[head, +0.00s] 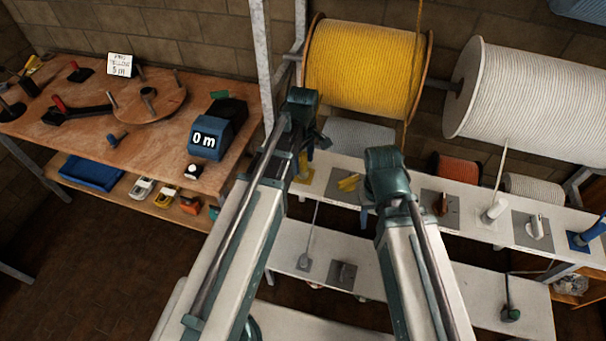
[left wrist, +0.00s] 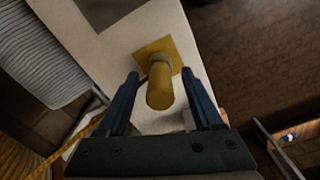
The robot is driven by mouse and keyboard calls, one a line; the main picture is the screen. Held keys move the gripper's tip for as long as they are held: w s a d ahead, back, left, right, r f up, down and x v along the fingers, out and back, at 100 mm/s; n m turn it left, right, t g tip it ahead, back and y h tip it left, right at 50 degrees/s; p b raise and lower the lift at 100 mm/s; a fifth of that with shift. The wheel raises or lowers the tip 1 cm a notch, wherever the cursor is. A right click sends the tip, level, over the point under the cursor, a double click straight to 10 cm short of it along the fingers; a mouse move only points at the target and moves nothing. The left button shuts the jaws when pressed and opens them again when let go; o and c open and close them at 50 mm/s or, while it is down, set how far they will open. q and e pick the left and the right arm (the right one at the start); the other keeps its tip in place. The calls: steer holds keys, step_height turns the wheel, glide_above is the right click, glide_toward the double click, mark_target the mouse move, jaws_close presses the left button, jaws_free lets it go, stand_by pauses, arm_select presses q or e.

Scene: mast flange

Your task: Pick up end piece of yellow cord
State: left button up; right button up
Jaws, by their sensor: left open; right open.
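A yellow cylindrical end piece (left wrist: 160,86) stands on a small yellow square plate (left wrist: 154,50) at the edge of a white shelf. It also shows in the head view (head: 304,173), partly hidden behind my left arm. My left gripper (left wrist: 166,78) is open, its two blue fingers on either side of the yellow piece with gaps showing; I cannot tell the height difference. A yellow cord (head: 417,48) hangs from the yellow spool (head: 362,70). My right gripper (head: 365,216) is over the white shelf, mostly hidden by its wrist, with nothing seen in it.
A white spool (head: 545,100) is at the right. A metal post (head: 263,70) is left of the yellow spool. A wooden workbench (head: 150,150) with a length counter (head: 210,135) is at the left.

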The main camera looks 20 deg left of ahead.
arm_select(q)
steer(key=shift+f, duration=0.45)
steer(key=shift+r, duration=0.15)
arm_select(e)
steer(key=shift+f, duration=0.35)
arm_select(q)
jaws_close()
